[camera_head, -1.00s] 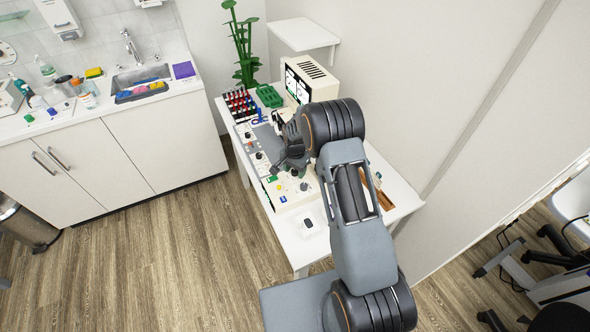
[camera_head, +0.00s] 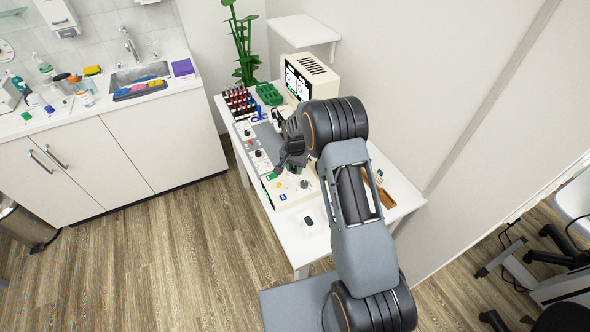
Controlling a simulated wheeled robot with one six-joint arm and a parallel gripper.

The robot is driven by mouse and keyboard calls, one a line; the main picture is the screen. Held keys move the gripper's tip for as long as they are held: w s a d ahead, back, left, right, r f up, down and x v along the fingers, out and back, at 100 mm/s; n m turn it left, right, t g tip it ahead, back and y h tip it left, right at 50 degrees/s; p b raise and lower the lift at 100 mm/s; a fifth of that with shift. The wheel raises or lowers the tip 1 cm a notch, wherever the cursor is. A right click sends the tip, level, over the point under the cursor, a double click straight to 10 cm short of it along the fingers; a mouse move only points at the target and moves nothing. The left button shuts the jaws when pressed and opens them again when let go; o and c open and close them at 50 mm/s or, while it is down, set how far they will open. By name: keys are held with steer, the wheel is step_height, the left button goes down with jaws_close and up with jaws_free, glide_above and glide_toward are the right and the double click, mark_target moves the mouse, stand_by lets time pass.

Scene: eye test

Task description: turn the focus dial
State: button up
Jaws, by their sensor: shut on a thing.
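A cream control panel (camera_head: 290,203) with small dials and coloured buttons lies on the white table, in front of a second panel (camera_head: 257,160) with more dark knobs. My gripper (camera_head: 279,170) is over the far part of the near panel, pointing down. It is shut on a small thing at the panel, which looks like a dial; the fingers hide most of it. One dark dial (camera_head: 304,184) shows uncovered to the right of the gripper. Labels are too small to read, so I cannot tell which dial is the focus dial.
A cream monitor box (camera_head: 312,76) stands at the table's back, by a rack of red-capped tubes (camera_head: 240,101) and a green tray (camera_head: 269,94). A counter with a sink (camera_head: 140,73) is at left.

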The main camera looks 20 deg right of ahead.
mark_target(295, 168)
steer(key=n+b, duration=0.2)
steer(key=n, duration=0.2)
steer(key=shift+f+b, duration=0.1)
steer(key=shift+b, duration=0.2)
steer(key=shift+n+b, duration=0.5)
steer(key=shift+n, duration=0.7)
steer(key=o, duration=0.9)
steer(key=shift+o, duration=0.2)
steer(key=shift+r, duration=0.2)
step_height(295, 168, up, 14)
steer(key=b, duration=0.1)
steer(key=shift+f, duration=0.15)
